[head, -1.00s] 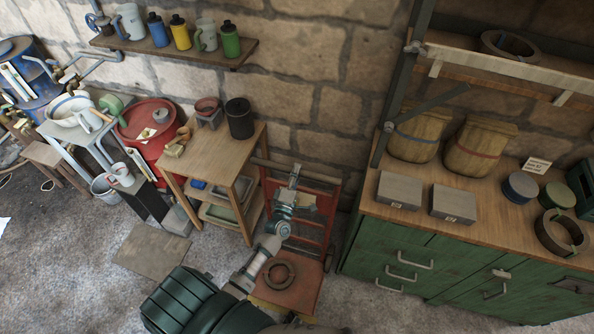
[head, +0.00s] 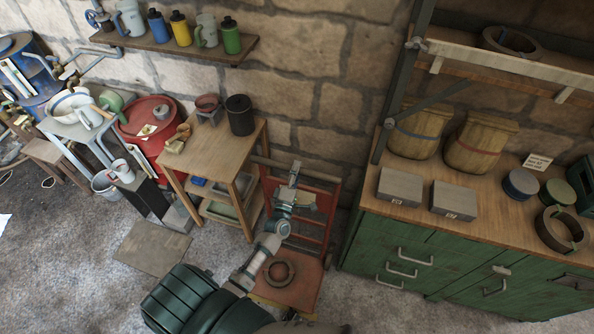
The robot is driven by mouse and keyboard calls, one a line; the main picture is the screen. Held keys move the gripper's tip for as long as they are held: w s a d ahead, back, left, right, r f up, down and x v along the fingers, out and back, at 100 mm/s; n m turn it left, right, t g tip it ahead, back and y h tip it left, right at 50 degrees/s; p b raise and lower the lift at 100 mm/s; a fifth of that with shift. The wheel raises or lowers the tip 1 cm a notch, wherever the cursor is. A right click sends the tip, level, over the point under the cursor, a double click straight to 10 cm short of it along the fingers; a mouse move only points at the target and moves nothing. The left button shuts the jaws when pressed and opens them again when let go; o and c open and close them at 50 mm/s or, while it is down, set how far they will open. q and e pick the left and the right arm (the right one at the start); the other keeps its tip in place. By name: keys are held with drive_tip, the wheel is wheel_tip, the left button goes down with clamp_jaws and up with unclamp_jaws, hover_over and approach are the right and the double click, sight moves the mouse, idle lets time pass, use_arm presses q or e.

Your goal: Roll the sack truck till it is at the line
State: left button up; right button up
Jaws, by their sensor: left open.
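The red sack truck (head: 322,215) stands against the stone wall, between the wooden side table and the green cabinet. Its toe plate (head: 304,284) lies low in front, with a dark ring (head: 279,272) on it. My left gripper (head: 296,172) is in front of the truck's upper frame, near its top bar, and is open. I cannot tell whether it touches the frame. My arm hides part of the truck's left side and plate. A strip of yellow (head: 283,310) shows on the floor at the plate's front edge, partly hidden by my arm. My right gripper is not in view.
The wooden side table (head: 215,150) with a dark canister (head: 240,116) stands close on the left. The green cabinet (head: 385,240) stands close on the right. A flat board (head: 152,248) lies on the floor at left, with bare floor around it.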

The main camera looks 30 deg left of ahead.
use_arm(q)
drive_tip(key=v, duration=1.2)
drive_tip(key=shift+w+f, duration=0.15)
drive_tip(key=s+d+f+m+g+h, duration=0.2)
drive_tip(key=s+f+m+g, duration=0.15)
drive_tip(key=f, duration=0.75)
drive_tip(key=s+d+f+m+g+h, duration=0.25)
drive_tip(key=f+m, duration=0.25)
drive_tip(key=f, duration=0.6)
drive_tip(key=s+d+f+m+g+h, duration=0.1)
drive_tip(key=s+d+f+m+g, duration=0.25)
drive_tip(key=f, duration=0.75)
drive_tip(key=s+f+m+g, duration=0.3)
drive_tip(key=s+f, duration=0.3)
drive_tip(key=s, duration=0.4)
drive_tip(key=s+f+m+g+b, duration=0.1)
drive_tip(key=s+f+m+g, duration=0.2)
drive_tip(key=s+f, duration=0.3)
drive_tip(key=s+a+f+m+g, duration=0.1)
drive_tip(key=s+f+m+g, duration=0.3)
drive_tip(key=s, duration=0.9)
drive_tip(key=shift+s+f+m, duration=0.4)
drive_tip(key=shift+f+m, duration=0.3)
drive_tip(key=shift+f, duration=0.3)
drive_tip(key=shift+a+y, duration=0.15)
drive_tip(key=shift+y, duration=0.1)
drive_tip(key=shift+c, duration=0.2)
